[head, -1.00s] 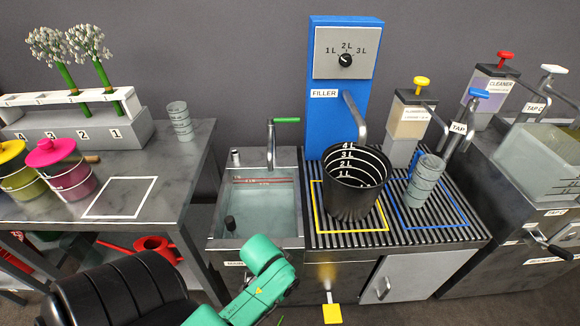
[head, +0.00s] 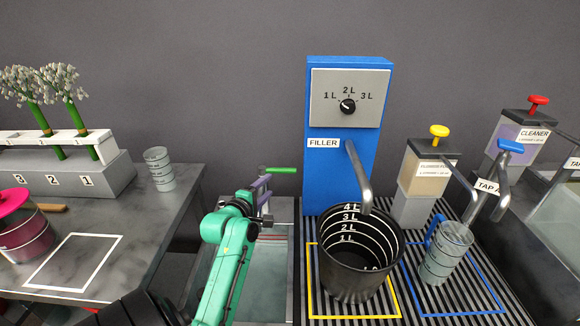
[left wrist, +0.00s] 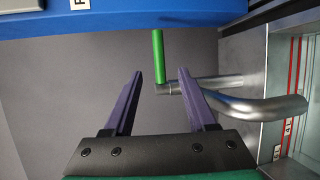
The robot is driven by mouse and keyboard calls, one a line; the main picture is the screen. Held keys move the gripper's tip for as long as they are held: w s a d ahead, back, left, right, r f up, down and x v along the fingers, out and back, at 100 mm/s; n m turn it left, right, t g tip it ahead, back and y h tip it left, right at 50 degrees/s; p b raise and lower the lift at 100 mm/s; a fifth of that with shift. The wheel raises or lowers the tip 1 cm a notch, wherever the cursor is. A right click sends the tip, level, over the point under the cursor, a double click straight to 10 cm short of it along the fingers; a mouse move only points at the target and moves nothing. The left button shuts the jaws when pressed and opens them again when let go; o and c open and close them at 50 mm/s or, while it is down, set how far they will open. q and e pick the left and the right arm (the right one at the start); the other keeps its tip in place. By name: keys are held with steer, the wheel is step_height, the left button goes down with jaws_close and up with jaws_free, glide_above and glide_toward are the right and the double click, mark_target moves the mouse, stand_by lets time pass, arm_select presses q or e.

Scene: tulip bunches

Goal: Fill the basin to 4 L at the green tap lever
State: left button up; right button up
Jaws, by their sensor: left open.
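The green tap lever (head: 281,170) sits on the metal tap behind the basin; it also shows in the left wrist view (left wrist: 158,56). My left gripper (head: 263,188) is open at the tap. The basin (head: 284,214) is partly hidden by my green arm. Pale water shows in it. My right gripper is out of view.
A black bucket (head: 345,280) with litre marks stands in the yellow square under the blue filler's spout (head: 358,178).

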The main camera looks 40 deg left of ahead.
mark_target(283, 172)
arm_select(q)
steer(key=b+x, duration=0.1)
steer(key=x, duration=1.1)
steer(key=shift+w+r, duration=0.1)
steer(key=shift+w, duration=0.05)
steer(key=shift+w+a, duration=0.2)
steer(key=shift+w, duration=0.1)
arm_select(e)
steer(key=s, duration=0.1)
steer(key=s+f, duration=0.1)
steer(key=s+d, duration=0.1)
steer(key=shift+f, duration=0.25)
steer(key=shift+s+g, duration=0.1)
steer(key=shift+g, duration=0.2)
arm_select(q)
jaws_close()
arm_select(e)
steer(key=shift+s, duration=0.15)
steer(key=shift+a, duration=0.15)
